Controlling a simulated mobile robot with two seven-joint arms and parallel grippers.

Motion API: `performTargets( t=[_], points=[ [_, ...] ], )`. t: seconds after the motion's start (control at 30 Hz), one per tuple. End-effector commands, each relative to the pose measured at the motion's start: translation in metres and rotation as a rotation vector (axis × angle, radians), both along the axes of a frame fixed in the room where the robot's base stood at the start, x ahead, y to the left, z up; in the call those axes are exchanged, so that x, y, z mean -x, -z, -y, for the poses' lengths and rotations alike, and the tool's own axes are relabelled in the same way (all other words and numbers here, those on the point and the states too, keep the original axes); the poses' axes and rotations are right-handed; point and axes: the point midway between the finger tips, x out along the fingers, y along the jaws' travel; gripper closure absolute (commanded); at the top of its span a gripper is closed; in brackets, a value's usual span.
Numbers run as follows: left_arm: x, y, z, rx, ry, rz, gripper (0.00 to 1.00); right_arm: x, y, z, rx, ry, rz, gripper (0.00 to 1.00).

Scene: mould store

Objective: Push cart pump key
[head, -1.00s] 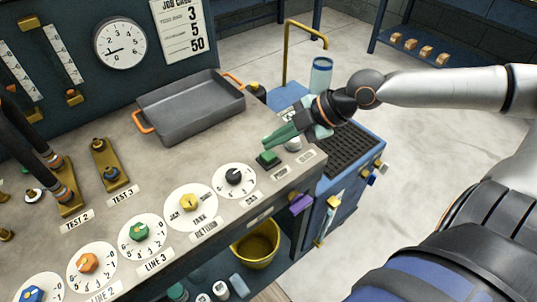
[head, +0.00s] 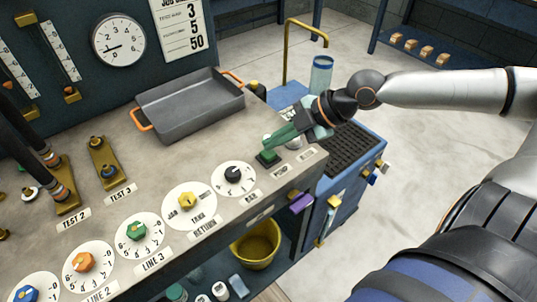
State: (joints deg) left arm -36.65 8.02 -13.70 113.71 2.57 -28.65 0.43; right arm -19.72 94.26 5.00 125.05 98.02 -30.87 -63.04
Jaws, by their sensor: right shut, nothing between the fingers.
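My right gripper (head: 270,142) has green fingers, is shut and empty, and reaches in from the right. Its tips are just above and behind the green key; I cannot tell whether they touch it. My left gripper is not in view.
A grey tray (head: 190,104) with orange handles stands behind on the bench. Several dials, including a black knob (head: 233,174), line the front. A blue cart (head: 338,195) with a black grid top and a clear bottle (head: 321,74) stands at the right. A yellow bucket (head: 257,248) is below.

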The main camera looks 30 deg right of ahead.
Motion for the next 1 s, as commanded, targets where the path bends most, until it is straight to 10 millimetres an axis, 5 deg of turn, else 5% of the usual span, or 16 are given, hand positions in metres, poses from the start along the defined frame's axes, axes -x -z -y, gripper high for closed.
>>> performTargets(
  t=[1.0],
  points=[
    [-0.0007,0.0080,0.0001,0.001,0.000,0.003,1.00,0.0000,0.0074,-0.0001,0.000,0.000,0.000,1.00]
  ],
)
